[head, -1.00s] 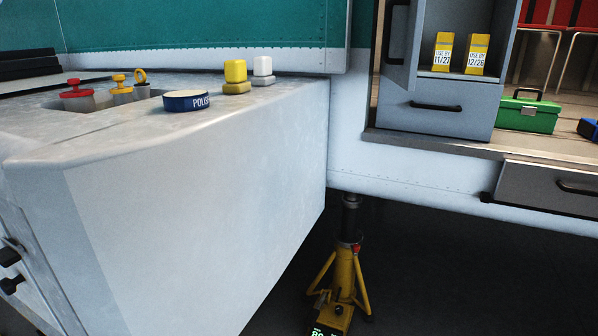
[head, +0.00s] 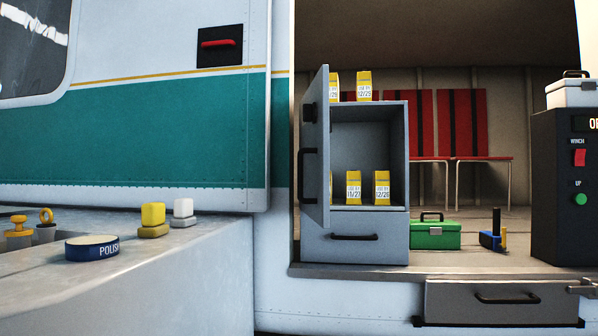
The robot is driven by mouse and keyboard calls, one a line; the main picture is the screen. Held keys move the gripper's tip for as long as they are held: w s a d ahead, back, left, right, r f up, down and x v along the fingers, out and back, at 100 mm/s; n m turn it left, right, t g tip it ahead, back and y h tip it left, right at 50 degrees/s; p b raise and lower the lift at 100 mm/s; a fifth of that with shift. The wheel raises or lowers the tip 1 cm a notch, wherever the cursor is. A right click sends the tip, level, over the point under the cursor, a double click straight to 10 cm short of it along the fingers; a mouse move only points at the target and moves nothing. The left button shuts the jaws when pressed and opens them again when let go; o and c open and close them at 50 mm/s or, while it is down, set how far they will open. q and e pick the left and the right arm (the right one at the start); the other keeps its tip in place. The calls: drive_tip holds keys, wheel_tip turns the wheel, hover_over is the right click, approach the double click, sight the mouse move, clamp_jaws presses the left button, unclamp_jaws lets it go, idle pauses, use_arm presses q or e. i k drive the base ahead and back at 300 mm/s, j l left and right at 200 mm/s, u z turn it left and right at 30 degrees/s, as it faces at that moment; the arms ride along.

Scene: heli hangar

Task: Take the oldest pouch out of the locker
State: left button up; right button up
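The grey locker (head: 354,222) stands in the open cabin doorway with its door (head: 316,150) swung open to the left. Inside on its shelf are yellow pouches: one labelled USE BY 11/27 (head: 353,188) and one that seems to read 12/26 (head: 382,188). A sliver of yellow at the door's edge hints at another inside, mostly hidden. On top of the locker stand a pouch that seems to read 12/25 (head: 364,87) and another pouch (head: 335,87) partly hidden by the door, its date not fully readable. Neither gripper shows in this view.
A green toolbox (head: 435,234) and a blue-and-yellow item (head: 493,238) are right of the locker. A black winch panel (head: 563,185) stands at far right. A polish tin (head: 92,247) and yellow and white capped blocks sit on the grey surface at left.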

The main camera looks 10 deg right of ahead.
sight(380, 178)
drive_tip(key=i+l, duration=0.1)
drive_tip(key=l, duration=0.3)
drive_tip(key=l+z, duration=0.15)
drive_tip(key=l, duration=0.2)
drive_tip(key=i+l, duration=0.15)
drive_tip(key=l, duration=0.2)
drive_tip(key=i+l+z, duration=0.1)
drive_tip(key=l, duration=0.3)
